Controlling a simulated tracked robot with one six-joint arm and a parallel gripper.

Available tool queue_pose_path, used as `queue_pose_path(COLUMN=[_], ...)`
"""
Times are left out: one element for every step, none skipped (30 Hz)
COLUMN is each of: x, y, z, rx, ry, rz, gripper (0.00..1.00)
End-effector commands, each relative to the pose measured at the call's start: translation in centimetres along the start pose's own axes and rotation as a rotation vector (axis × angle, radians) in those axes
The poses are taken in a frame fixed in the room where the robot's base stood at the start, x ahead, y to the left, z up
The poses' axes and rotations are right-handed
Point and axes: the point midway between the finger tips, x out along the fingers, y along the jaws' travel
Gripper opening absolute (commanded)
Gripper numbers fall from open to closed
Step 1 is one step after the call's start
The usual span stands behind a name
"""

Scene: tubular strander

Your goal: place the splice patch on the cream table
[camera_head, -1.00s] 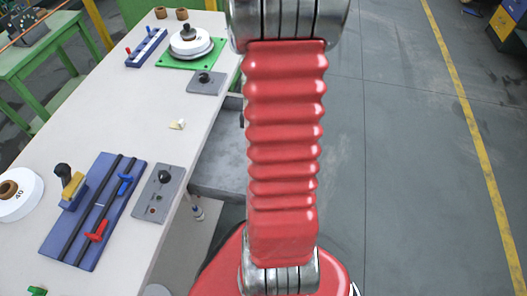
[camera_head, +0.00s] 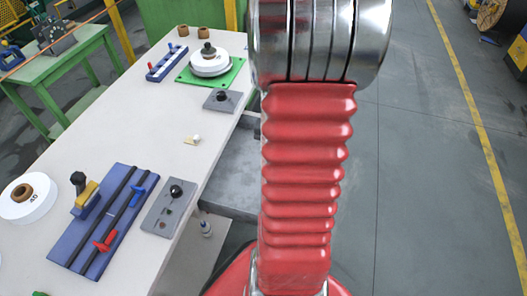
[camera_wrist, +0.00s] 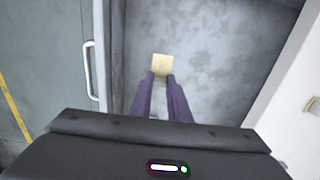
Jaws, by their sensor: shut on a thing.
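In the wrist view my gripper (camera_wrist: 161,77) is shut on a pale yellow square piece, which looks like the splice patch (camera_wrist: 162,64). The patch sticks out beyond the fingertips, over a grey surface. In the head view my gripper and the patch are out of sight. The cream table (camera_head: 150,126) runs along the left of the head view. In the wrist view its pale top (camera_wrist: 290,115) is at the right, apart from the patch.
A small cream piece (camera_head: 192,140) lies on the table's middle. A blue fixture (camera_head: 105,220) and grey plate (camera_head: 168,208) stand at the near end. A green plate with white discs (camera_head: 210,66) stands at the far end.

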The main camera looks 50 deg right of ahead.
Motion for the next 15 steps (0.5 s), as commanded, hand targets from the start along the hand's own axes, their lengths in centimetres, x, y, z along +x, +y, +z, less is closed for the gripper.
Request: queue_pose_path(x=[0.0, 0.0, 0.0, 0.0, 0.0, 0.0, 0.0, -0.1, -0.1, -0.2, -0.3, -0.4, -0.6, -0.8, -1.0], y=[0.0, 0.0, 0.0, 0.0, 0.0, -0.1, -0.1, -0.2, -0.4, -0.6, -0.9, -1.3, -1.7, -2.1, -2.8], z=[0.0, 0.0, 0.0, 0.0, 0.0, 0.0, -0.1, -0.2, -0.4, -0.6, -0.8, -1.1, -1.5, -1.9, -2.5], rx=[0.0, 0.0, 0.0, 0.0, 0.0, 0.0, 0.0, -0.001, -0.001, -0.002, -0.002, -0.003, -0.004, -0.004, -0.004], ry=[0.0, 0.0, 0.0, 0.0, 0.0, 0.0, 0.0, 0.0, 0.0, 0.001, 0.0, 0.0, 0.001, 0.001, 0.001], rz=[0.0, 0.0, 0.0, 0.0, 0.0, 0.0, 0.0, 0.0, 0.0, 0.0, 0.0, 0.0, 0.0, 0.0, 0.0], gripper=[0.0, 0.0, 0.0, 0.0, 0.0, 0.0, 0.0, 0.0, 0.0, 0.0, 0.0, 0.0, 0.0, 0.0, 0.0])
